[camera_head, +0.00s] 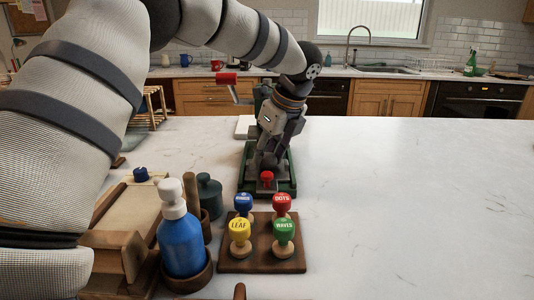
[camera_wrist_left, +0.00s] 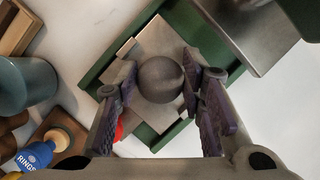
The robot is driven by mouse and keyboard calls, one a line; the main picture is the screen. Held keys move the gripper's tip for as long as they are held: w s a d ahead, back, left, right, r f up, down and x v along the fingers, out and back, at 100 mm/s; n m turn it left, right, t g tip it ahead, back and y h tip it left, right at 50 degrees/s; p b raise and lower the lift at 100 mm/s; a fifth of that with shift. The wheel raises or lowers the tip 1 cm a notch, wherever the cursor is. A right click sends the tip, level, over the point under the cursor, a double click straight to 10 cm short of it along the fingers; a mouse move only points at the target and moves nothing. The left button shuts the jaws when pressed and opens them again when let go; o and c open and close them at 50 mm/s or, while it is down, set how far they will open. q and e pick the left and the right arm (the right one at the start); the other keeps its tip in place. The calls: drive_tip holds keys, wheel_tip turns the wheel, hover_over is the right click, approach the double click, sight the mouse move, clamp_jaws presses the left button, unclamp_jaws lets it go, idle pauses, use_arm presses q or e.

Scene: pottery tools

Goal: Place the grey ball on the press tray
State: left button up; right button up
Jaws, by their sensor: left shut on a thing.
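The grey ball (camera_wrist_left: 160,79) sits between the two fingers of my left gripper (camera_wrist_left: 163,92) in the left wrist view. The gripper is shut on it. In the head view my left gripper (camera_head: 268,150) points down over the green press tray (camera_head: 243,184), near its middle. The tray's green rim (camera_wrist_left: 146,134) and grey metal plate (camera_wrist_left: 152,38) show around and behind the ball in the wrist view. I cannot tell whether the ball touches the plate. My right gripper is not in view.
A red knob (camera_head: 267,177) is at the tray's front. A stamp board (camera_head: 262,263) with several coloured stamps stands nearer. A blue bottle (camera_head: 183,242) and a teal jar (camera_head: 209,192) stand to the left. The counter (camera_head: 420,200) is clear to the right.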

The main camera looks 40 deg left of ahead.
use_arm(q)
drive_tip(key=o, duration=1.2)
drive_tip(key=shift+f, duration=0.1)
drive_tip(key=v, duration=1.2)
drive_tip(key=shift+s, duration=0.1)
